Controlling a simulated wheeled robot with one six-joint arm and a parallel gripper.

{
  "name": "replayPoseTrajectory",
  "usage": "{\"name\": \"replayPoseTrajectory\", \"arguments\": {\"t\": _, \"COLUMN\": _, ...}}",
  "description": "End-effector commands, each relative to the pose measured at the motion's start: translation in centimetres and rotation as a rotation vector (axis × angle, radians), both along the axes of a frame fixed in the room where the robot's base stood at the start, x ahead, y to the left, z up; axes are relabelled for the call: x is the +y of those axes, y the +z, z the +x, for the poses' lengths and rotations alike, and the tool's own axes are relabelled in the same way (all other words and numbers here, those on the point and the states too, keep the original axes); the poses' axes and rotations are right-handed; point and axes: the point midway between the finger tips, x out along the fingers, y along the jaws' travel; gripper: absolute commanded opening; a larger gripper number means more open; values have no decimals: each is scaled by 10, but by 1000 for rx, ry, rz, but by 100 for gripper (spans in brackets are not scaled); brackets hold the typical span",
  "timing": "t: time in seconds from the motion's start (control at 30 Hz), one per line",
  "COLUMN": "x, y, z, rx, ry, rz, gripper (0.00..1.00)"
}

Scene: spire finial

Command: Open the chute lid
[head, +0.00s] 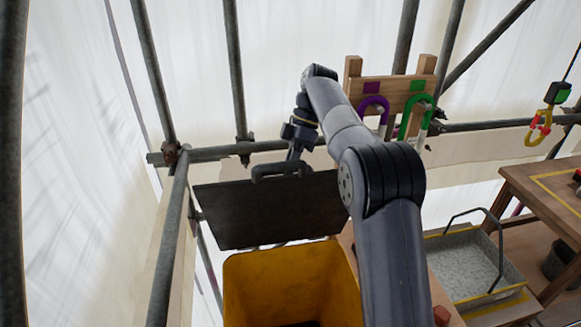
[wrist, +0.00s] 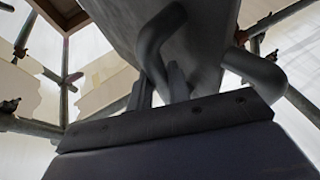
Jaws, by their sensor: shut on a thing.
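The chute lid (head: 265,213) is a dark flat panel. It stands raised and tilted behind the open mouth of the yellow chute (head: 240,290). A dark bar handle (head: 268,170) runs along the lid's upper edge. My gripper (head: 295,154) is at this handle and shut on it. In the wrist view, my gripper's fingers (wrist: 160,88) are close together at the thick bent handle (wrist: 255,68), with the lid (wrist: 200,35) above. The exact contact is partly hidden there. My arm covers the lid's right end in the head view.
Scaffold tubes (head: 230,152) and pale sheeting surround the spot. A wooden rack (head: 396,88) with purple and green hooks stands behind my arm. A grey tray (head: 470,262) and a wooden bench (head: 540,200) are at the right.

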Motion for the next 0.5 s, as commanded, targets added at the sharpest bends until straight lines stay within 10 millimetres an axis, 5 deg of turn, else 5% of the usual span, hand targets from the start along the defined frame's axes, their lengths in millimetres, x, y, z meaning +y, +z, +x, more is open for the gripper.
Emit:
{"name": "replayPoseTrajectory", "arguments": {"t": 0.1, "x": -1, "y": -11, "z": 1, "rx": 9, "ry": -4, "rz": -8, "gripper": 0}}
{"name": "replayPoseTrajectory", "arguments": {"t": 0.13, "x": -1, "y": -11, "z": 1, "rx": 9, "ry": -4, "rz": -8, "gripper": 19}}
{"name": "replayPoseTrajectory", "arguments": {"t": 0.3, "x": 0, "y": -9, "z": 1, "rx": 8, "ry": -4, "rz": -6, "gripper": 33}}
{"name": "replayPoseTrajectory", "arguments": {"t": 0.5, "x": 0, "y": -6, "z": 1, "rx": 6, "ry": -2, "rz": -3, "gripper": 40}}
